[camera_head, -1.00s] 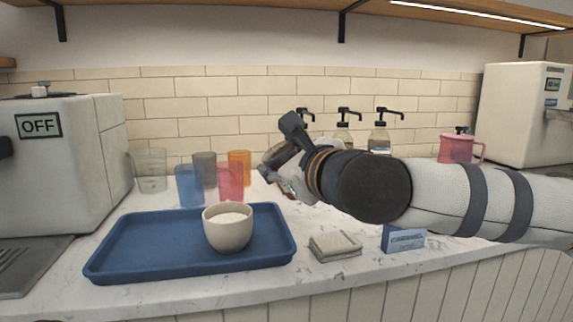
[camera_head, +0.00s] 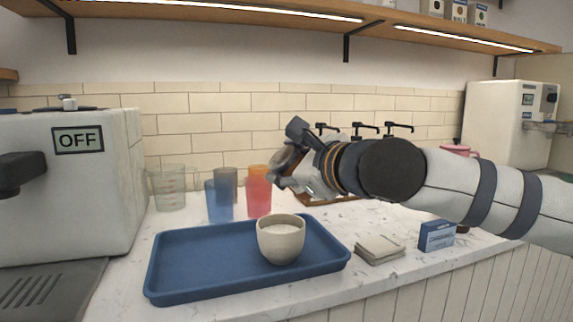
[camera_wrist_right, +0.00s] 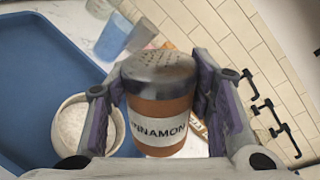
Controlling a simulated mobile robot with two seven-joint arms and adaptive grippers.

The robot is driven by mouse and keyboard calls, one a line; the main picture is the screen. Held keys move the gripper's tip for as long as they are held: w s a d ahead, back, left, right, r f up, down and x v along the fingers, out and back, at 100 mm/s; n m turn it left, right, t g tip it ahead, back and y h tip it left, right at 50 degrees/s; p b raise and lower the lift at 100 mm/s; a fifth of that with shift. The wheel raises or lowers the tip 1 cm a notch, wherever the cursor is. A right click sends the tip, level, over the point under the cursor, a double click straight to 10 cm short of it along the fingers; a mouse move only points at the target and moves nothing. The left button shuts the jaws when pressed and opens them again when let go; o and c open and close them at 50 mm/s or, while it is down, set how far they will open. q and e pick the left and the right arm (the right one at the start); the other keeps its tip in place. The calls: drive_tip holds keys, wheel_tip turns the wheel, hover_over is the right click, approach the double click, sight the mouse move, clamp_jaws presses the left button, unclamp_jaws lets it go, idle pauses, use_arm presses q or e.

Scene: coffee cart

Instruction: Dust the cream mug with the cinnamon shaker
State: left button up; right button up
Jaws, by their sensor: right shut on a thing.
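The cream mug (camera_head: 281,243), filled with something pale, stands upright on the right part of the blue tray (camera_head: 190,278). It also shows at the lower left of the right wrist view (camera_wrist_right: 72,135). My right gripper (camera_head: 290,172) is shut on the cinnamon shaker (camera_wrist_right: 158,105), an orange-brown jar with a perforated metal lid and a white label. The lid is toward the top of the wrist view. In the head view the gripper is above and behind the mug, and the shaker is mostly hidden. My left gripper is not in view.
Coloured cups (camera_head: 220,198) and a clear pitcher (camera_head: 172,187) stand behind the tray. Folded napkins (camera_head: 380,250) and a small blue box (camera_head: 437,235) lie right of it. A white machine marked OFF (camera_head: 70,190) is at left. Pump bottles stand at the back.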

sight(295, 190)
drive_tip(key=f+n, duration=0.1)
drive_tip(key=f+n+h, duration=0.1)
drive_tip(key=f+n+b, duration=0.1)
drive_tip(key=f, duration=0.1)
drive_tip(key=shift+w+d+n, duration=0.1)
drive_tip(key=shift+d+n, duration=0.15)
drive_tip(key=shift+n, duration=0.05)
drive_tip(key=shift+r+n+h+p, duration=0.15)
drive_tip(key=shift+n+h+p, duration=0.25)
drive_tip(key=shift+n+p, duration=0.3)
drive_tip(key=shift+f+n, duration=0.4)
drive_tip(key=shift+f, duration=0.1)
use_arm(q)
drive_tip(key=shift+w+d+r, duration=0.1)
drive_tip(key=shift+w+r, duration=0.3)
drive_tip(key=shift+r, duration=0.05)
use_arm(e)
drive_tip(key=shift+d+f, duration=0.1)
drive_tip(key=shift+f, duration=0.25)
use_arm(q)
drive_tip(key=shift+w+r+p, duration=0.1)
drive_tip(key=shift+p, duration=0.2)
use_arm(e)
drive_tip(key=shift+r+h, duration=0.1)
drive_tip(key=shift+h, duration=0.2)
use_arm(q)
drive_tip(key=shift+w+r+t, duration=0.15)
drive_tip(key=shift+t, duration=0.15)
